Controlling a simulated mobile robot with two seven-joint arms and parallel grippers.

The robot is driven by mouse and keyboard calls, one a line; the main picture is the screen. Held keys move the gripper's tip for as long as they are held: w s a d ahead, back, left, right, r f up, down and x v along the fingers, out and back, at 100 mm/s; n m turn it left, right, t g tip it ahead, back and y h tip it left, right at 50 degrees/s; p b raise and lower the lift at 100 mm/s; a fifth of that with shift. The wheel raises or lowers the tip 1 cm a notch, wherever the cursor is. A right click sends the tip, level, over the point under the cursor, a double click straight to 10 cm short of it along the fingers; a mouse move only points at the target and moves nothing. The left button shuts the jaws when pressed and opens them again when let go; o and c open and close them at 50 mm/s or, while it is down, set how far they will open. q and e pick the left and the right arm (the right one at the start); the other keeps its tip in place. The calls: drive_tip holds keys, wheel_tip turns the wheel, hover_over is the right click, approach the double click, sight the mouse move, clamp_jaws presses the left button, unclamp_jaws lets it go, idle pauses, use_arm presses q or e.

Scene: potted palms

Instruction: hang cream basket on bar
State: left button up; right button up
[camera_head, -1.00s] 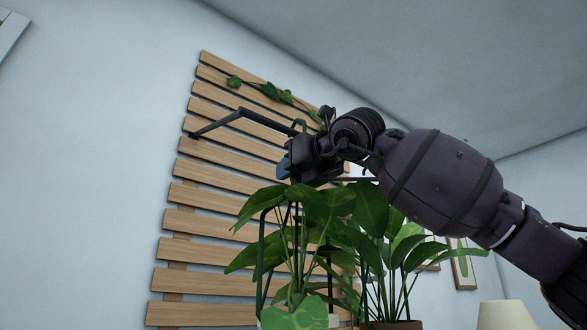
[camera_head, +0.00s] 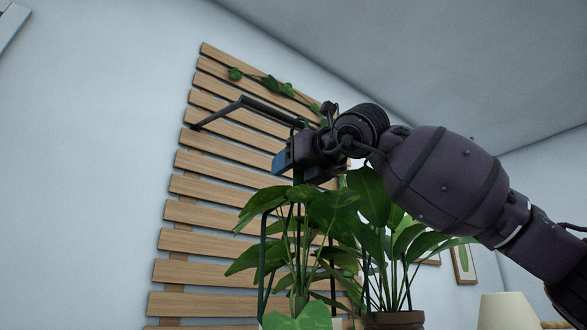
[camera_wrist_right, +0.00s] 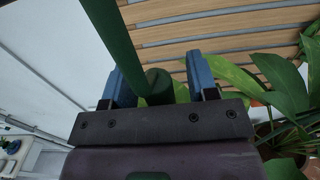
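A dark bar (camera_head: 222,112) juts out from the slatted wooden panel. My right gripper (camera_head: 285,160) is beside its near end. In the right wrist view my right gripper's blue fingers (camera_wrist_right: 160,82) are spread apart. A dark green rod (camera_wrist_right: 159,88) stands between them, with gaps showing on both sides. Thin green hanger rods (camera_head: 262,255) run down among the leaves below the gripper. The basket body is mostly hidden by leaves and the lower picture edge. Whether the hanger rests on the bar I cannot tell. My left gripper is out of view.
The slatted panel (camera_head: 185,240) is on the wall, with a vine (camera_head: 268,84) near its top. A second leafy plant in a brown pot (camera_head: 393,319) is at the lower middle. A cream lampshade (camera_head: 507,310) is at the lower right.

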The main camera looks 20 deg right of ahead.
drive_tip(key=shift+f, duration=0.1)
drive_tip(key=shift+s+d, duration=0.1)
drive_tip(key=shift+s, duration=0.15)
drive_tip(key=v, duration=1)
drive_tip(key=shift+s, duration=0.1)
